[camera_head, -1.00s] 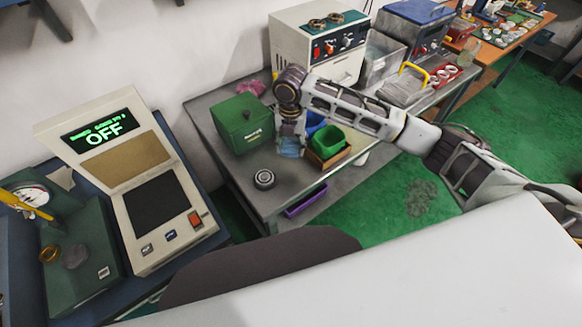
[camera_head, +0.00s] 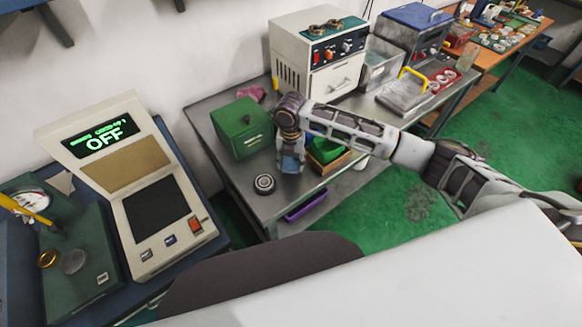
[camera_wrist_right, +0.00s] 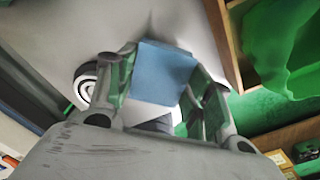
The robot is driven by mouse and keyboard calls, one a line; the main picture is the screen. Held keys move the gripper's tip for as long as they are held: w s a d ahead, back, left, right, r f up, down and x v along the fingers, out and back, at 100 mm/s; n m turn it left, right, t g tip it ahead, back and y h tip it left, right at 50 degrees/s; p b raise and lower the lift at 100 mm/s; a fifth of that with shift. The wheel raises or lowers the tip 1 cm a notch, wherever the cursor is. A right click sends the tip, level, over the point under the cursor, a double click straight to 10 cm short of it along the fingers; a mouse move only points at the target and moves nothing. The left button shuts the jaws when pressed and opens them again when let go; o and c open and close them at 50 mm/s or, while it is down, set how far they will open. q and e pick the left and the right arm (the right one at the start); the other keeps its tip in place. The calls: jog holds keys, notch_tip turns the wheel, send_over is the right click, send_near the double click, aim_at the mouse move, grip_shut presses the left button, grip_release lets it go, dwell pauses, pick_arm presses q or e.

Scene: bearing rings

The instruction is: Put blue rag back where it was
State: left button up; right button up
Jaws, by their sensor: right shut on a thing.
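The blue rag (camera_wrist_right: 165,72) is between the fingers of my right gripper (camera_wrist_right: 160,90) in the right wrist view. In the head view the right gripper (camera_head: 290,160) points down over the grey table (camera_head: 240,195), shut on the rag (camera_head: 291,163), which shows as a small blue patch at the fingertips. I cannot tell whether the rag touches the table. The gripper is between a green box on its left and a green bin on its right. My left gripper is not in view.
The green metal box (camera_head: 243,127) stands behind left of the gripper. A round bearing (camera_head: 264,184) lies on the table at front left. The green bin (camera_head: 326,150) sits in a wooden tray (camera_head: 333,164) at right. A cream oven (camera_head: 318,55) stands behind.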

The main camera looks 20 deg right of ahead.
aim_at(291, 167)
jog(key=shift+f, duration=1.85)
jog(key=o, duration=0.9)
jog(key=shift+f, duration=0.1)
notch_tip(291, 167, up, 12)
jog(key=shift+r, duration=0.15)
